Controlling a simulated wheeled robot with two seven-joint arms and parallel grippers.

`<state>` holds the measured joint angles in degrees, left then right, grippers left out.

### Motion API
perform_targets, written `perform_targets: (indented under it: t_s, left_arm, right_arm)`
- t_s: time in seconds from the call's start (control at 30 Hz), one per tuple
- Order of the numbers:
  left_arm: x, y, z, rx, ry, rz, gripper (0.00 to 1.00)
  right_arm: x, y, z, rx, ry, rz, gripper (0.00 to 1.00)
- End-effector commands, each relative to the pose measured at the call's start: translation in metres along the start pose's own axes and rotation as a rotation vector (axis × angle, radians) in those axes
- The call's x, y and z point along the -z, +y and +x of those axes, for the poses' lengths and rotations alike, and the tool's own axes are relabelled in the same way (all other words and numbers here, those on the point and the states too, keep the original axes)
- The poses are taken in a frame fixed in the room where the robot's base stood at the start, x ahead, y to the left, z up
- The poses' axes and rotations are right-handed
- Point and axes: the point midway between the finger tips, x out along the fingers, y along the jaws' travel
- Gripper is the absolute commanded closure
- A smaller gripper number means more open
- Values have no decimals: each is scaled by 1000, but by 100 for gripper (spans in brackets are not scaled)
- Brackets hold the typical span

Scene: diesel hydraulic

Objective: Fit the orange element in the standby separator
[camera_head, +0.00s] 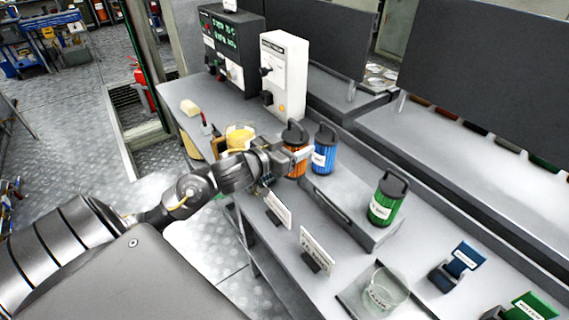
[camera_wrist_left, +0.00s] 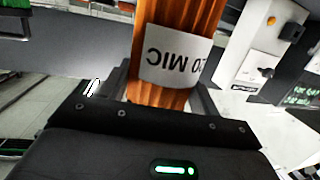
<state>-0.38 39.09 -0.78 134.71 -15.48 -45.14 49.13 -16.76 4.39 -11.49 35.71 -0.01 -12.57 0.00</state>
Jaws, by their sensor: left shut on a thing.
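The orange element (camera_head: 296,164) is a pleated cylinder with a dark handled cap, at the middle of the bench in the head view. My left gripper (camera_head: 301,155) is shut on its side. In the left wrist view the orange element (camera_wrist_left: 160,105) stands between the fingers, its white label upside down and reading "MIC". The blue element (camera_head: 324,154) is close beside it, and the green element (camera_head: 386,205) stands on the grey rack (camera_head: 335,202). I cannot tell which thing is the standby separator. My right gripper is out of view.
A white control box (camera_head: 285,75) and a black display unit (camera_head: 232,50) stand at the back left. A yellow-filled container (camera_head: 240,137) is behind my left wrist. Two sign cards (camera_head: 278,208) stand along the front edge, and a glass beaker (camera_head: 384,290) is at the near right.

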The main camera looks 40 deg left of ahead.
Motion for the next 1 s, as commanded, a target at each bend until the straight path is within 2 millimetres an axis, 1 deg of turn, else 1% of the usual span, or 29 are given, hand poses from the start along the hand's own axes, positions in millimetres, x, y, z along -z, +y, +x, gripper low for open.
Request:
perform_targets:
  t_s: [0.03,0.1,0.27,0.37,0.67,0.7,0.8,0.9,1.0]
  left_arm:
    - [0,-8,3,23,4,-3,65]
    - [3,-15,4,46,5,-10,65]
    - [3,-21,8,54,5,-15,65]
    - [-1,-30,20,55,4,-15,65]
    - [-26,-81,83,55,3,-15,65]
    - [-37,-84,89,53,1,-17,65]
    - [-53,-93,103,53,2,-16,65]
    - [-64,-100,112,52,4,-14,65]
    - [-70,-103,118,51,5,-13,65]
  right_arm:
    - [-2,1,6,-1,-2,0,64]
    - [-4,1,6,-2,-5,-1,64]
    - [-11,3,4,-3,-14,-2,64]
    - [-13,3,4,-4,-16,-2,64]
    - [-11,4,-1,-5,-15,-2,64]
    - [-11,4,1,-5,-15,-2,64]
    - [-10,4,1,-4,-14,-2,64]
    - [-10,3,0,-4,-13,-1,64]
    - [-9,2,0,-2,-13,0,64]
